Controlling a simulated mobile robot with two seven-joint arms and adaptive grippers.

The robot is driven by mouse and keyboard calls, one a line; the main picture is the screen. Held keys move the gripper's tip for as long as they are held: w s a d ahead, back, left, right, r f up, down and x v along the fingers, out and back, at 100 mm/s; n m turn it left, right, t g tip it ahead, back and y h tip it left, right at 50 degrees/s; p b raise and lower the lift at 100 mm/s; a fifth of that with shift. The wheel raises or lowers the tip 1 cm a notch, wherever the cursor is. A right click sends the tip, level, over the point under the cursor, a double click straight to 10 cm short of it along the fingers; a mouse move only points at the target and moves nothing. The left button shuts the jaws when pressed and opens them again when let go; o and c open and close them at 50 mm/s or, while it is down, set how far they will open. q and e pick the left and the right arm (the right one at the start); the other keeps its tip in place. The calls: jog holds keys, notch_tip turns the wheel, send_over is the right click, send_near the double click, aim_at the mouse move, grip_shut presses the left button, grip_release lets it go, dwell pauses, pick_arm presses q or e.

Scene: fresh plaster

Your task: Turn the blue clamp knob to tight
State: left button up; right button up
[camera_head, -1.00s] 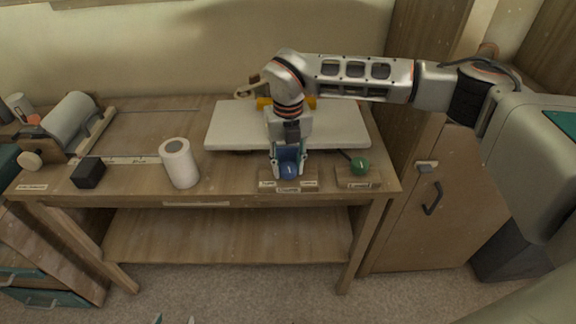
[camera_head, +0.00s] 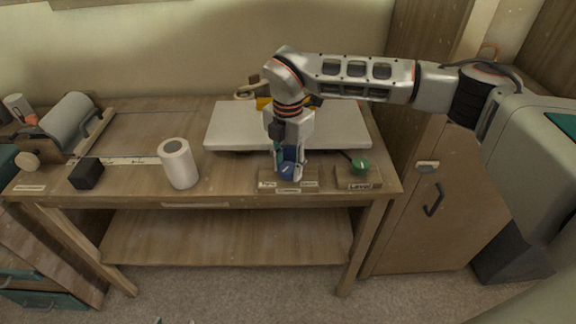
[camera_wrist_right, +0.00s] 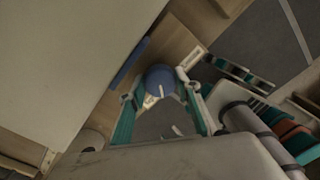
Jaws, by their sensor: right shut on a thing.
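The blue clamp knob (camera_head: 287,171) sits on a small wooden block (camera_head: 267,184) at the table's front edge. The block has small labels at left and right and one below, too small to read surely. My right gripper (camera_head: 289,174) points down and is shut on the knob, a finger on either side. In the right wrist view the knob (camera_wrist_right: 160,80) is between the fingertips, with a white mark on its face. The mark's exact direction against the labels is hard to tell. My left gripper is not seen.
A green knob (camera_head: 360,165) on a block labelled Level stands just right. A pale slab (camera_head: 230,125) lies behind the gripper. A white roll (camera_head: 179,164), a black block (camera_head: 87,173) and a grey roller (camera_head: 67,120) stand left. The table's front left is partly clear.

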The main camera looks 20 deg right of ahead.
aim_at(288, 167)
jog(key=shift+w+r+m, duration=0.1)
jog(key=shift+r+m, duration=0.05)
jog(key=shift+m, duration=0.45)
jog(key=o, duration=0.8)
notch_tip(288, 167, up, 12)
dwell(0.3)
